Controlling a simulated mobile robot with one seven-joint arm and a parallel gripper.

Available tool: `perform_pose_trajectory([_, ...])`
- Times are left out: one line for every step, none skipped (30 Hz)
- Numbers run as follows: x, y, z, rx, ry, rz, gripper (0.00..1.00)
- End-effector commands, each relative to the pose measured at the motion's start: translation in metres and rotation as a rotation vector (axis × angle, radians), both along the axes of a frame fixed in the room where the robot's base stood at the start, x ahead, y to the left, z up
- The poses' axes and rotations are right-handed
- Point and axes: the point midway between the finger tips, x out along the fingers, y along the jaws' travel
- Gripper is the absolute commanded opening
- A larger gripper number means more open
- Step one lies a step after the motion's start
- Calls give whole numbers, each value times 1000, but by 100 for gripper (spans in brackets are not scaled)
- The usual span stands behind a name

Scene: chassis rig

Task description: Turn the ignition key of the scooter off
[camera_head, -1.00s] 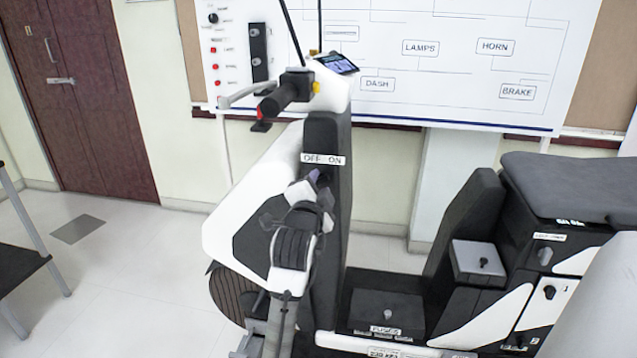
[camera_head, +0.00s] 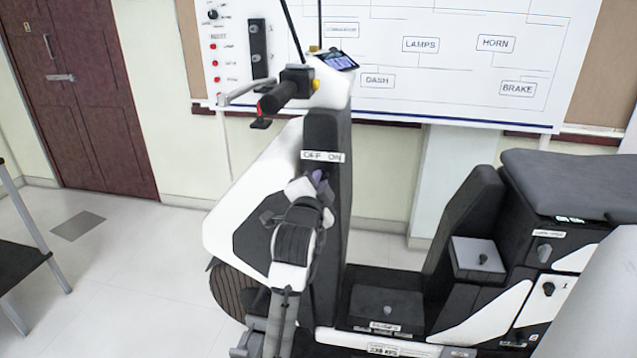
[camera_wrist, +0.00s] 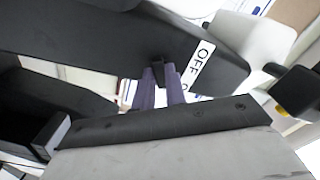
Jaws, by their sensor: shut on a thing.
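The scooter (camera_head: 325,230) stands in the middle of the head view, with a white and black body. A white OFF/ON label (camera_head: 323,156) is on its dark front column, and the OFF end of the label shows in the wrist view (camera_wrist: 201,60). My gripper (camera_head: 318,178) is just below the label against the column. In the wrist view its purple fingers (camera_wrist: 163,84) are shut on the small black ignition key (camera_wrist: 162,72). The key's base and exact angle are mostly hidden by the fingers.
The handlebar grip (camera_head: 278,98) and dash screen (camera_head: 335,60) are above my gripper. The dark seat (camera_head: 570,185) is at the right. A wiring board (camera_head: 440,60) hangs behind. Clear floor (camera_head: 130,260) lies at the left.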

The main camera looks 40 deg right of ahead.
Motion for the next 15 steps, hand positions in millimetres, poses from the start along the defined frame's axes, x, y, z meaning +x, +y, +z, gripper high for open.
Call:
perform_pose_trajectory([0,0,0,-12,16,-1,0])
perform_pose_trajectory([0,0,0,-22,27,-1,0])
perform_pose_trajectory([0,0,0,-36,44,0,0])
perform_pose_trajectory([0,0,0,-48,59,0,0])
perform_pose_trajectory([0,0,1,-61,74,-1,0])
perform_pose_trajectory([0,0,1,-81,97,-1,0])
perform_pose_trajectory([-1,0,1,-96,115,-1,0])
perform_pose_trajectory([0,-1,1,-112,133,-1,0])
perform_pose_trajectory([0,-1,1,-134,160,-1,0])
perform_pose_trajectory([0,-1,1,-153,181,-1,0])
perform_pose_trajectory([-1,0,1,-171,203,-1,0])
perform_pose_trajectory([0,0,1,-195,232,0,0])
perform_pose_trajectory([0,0,1,-215,254,0,0])
perform_pose_trajectory([0,0,1,-233,276,0,0])
perform_pose_trajectory([0,0,1,-258,306,0,0])
